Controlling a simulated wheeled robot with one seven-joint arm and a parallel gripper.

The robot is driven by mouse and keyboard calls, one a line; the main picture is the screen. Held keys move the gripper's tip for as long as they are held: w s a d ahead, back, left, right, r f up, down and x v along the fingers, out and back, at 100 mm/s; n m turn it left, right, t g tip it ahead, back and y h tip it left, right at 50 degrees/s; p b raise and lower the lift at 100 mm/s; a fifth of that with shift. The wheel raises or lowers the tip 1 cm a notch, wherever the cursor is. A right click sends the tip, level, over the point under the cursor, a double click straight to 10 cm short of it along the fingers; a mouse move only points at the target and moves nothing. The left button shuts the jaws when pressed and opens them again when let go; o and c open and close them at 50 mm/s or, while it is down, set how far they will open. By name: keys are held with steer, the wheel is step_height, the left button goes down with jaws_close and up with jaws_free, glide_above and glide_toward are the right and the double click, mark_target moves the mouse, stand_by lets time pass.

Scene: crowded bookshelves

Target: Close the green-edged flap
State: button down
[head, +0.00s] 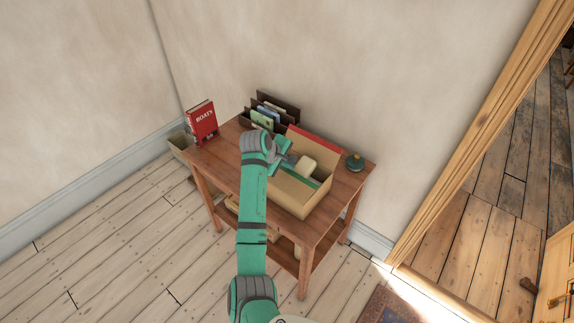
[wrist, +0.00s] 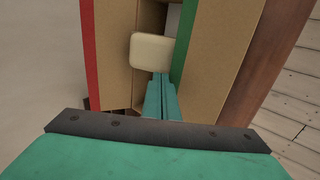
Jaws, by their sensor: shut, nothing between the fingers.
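An open cardboard box (head: 291,199) stands on the wooden table. Its green-edged flap is on the near side in the head view, with the green edge (head: 321,184) beside the opening. In the wrist view the green edge (wrist: 185,40) borders the gap and the flap's tan panel (wrist: 215,50) spreads to the right, seemingly leaning inward; its exact angle is unclear. My gripper (wrist: 160,78) is shut and empty, over the opening left of the green edge. A cream block (wrist: 152,50) sits at the fingertips; whether they touch is unclear.
The box's red-edged flap (head: 315,138) stands raised at the back, and is at the left in the wrist view (wrist: 90,50). A letter rack (head: 270,110), a red book (head: 202,121) and a dark green round object (head: 355,162) are on the table (head: 228,140). The wall is close behind.

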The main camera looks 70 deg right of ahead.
mark_target(288, 171)
stand_by(0.7)
step_height(288, 171, up, 15)
steer(key=shift+w+r, duration=0.2)
stand_by(0.7)
steer(key=shift+f, duration=0.1)
